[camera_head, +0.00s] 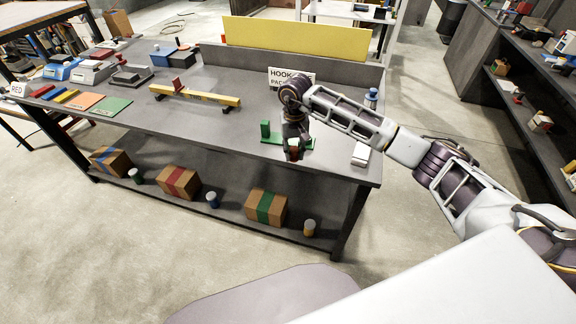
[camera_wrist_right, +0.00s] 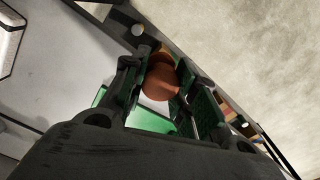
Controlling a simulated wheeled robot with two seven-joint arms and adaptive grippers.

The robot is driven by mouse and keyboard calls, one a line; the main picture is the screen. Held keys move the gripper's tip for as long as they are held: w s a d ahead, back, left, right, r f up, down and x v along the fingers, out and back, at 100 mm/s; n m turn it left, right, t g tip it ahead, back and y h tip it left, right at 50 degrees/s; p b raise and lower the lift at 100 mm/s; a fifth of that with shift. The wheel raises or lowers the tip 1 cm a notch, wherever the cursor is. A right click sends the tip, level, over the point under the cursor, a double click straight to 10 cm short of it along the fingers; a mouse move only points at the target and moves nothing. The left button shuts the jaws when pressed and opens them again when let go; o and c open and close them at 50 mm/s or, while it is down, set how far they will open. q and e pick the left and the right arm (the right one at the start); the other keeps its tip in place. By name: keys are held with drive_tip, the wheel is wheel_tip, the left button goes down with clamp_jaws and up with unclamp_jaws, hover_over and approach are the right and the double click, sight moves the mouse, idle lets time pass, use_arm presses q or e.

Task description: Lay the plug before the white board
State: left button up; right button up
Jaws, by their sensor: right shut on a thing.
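My right gripper (camera_head: 294,140) points down over the near right part of the grey table. It is shut on a reddish-brown rounded plug (camera_wrist_right: 160,80), held between the two fingers in the right wrist view. In the head view only a small red bit of the plug (camera_head: 294,153) shows below the fingers. A white board lettered "HOOK" (camera_head: 302,77) stands behind the gripper, partly hidden by my arm. A flat white piece (camera_head: 361,154) lies near the table's right edge. My left gripper is not in view.
A green base with an upright block (camera_head: 265,130) is beside the right gripper. A yellow bar (camera_head: 195,96) lies left of it, and a blue-topped bottle (camera_head: 371,98) stands at right. Boxes (camera_head: 265,207) sit on the lower shelf. The front middle of the tabletop (camera_head: 190,122) is clear.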

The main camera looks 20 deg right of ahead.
drive_tip(key=d+r+m, duration=0.1)
drive_tip(key=d, duration=0.5)
drive_tip(key=shift+w+d+r, duration=0.25)
drive_tip(key=shift+w+d, duration=0.05)
